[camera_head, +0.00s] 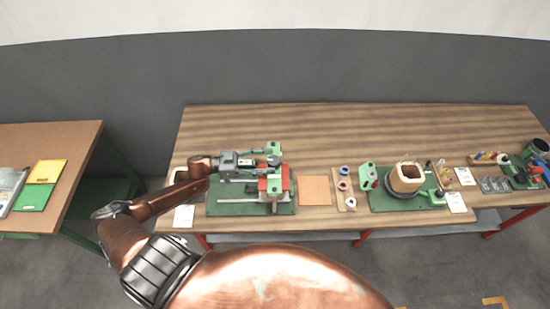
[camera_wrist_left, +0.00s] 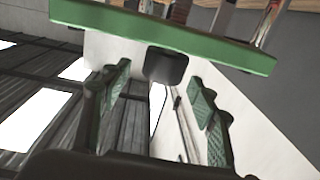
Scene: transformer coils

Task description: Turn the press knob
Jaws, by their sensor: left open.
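The press stands on a green base plate (camera_head: 225,208) on the wooden table in the head view, with red parts (camera_head: 285,178) and green parts on it. My left gripper (camera_head: 271,161) reaches over it from the left, at the press's upper part. In the left wrist view my left gripper (camera_wrist_left: 162,112) is open, its green-padded fingers apart. A dark rounded knob (camera_wrist_left: 165,65) shows just ahead, in the space between the fingertips, below a green plate edge (camera_wrist_left: 200,48). No contact with it is visible. I cannot make out the knob in the head view. My right gripper is not in view.
An orange-brown square (camera_head: 314,190) and a small board with spools (camera_head: 347,200) lie right of the press. Farther right a coil (camera_head: 405,178) stands on another green plate. A side table (camera_head: 60,140) is at the left. The table's back strip is clear.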

